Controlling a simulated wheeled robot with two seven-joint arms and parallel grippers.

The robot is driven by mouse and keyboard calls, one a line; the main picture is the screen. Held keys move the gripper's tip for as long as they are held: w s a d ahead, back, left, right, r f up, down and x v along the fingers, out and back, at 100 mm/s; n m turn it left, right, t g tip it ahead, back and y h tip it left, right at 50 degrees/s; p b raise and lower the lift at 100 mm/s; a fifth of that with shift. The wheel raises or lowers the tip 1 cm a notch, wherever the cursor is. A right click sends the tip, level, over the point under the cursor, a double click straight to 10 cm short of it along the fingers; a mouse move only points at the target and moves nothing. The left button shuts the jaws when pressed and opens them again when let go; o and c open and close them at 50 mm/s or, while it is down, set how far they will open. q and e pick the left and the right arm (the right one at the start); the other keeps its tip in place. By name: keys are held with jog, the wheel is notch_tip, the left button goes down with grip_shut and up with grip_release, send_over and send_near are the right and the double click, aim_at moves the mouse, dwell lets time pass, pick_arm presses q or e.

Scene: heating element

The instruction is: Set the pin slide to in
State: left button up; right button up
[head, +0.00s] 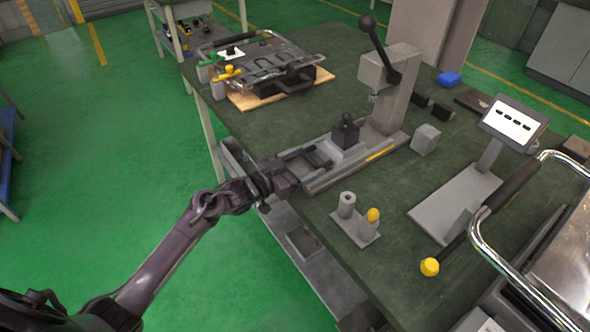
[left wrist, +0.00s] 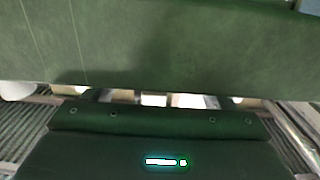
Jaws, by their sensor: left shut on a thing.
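The pin slide (head: 318,182) appears to be the long grey channel fixture on the green bench, running from the near edge back to a lever press. A black block with a small knob (head: 345,132) sits on it. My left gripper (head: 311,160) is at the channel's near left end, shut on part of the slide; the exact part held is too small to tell. The left wrist view shows a dark panel with a lit strip (left wrist: 165,162) and a green surface above; no fingertips are clear there. My right gripper is not in view.
The press (head: 392,85) has a long black lever. A grey stand with pegs (head: 355,222) is close on the right, with a tilted display (head: 514,122) beyond. A heating-element tray (head: 262,62) lies at the back left. Chrome handles (head: 480,228) are at the right.

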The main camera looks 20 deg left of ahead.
pick_arm(q)
jog(key=o, duration=1.4)
jog(key=shift+c, duration=0.2)
jog(key=v, duration=0.7)
jog(key=shift+s+a, duration=0.3)
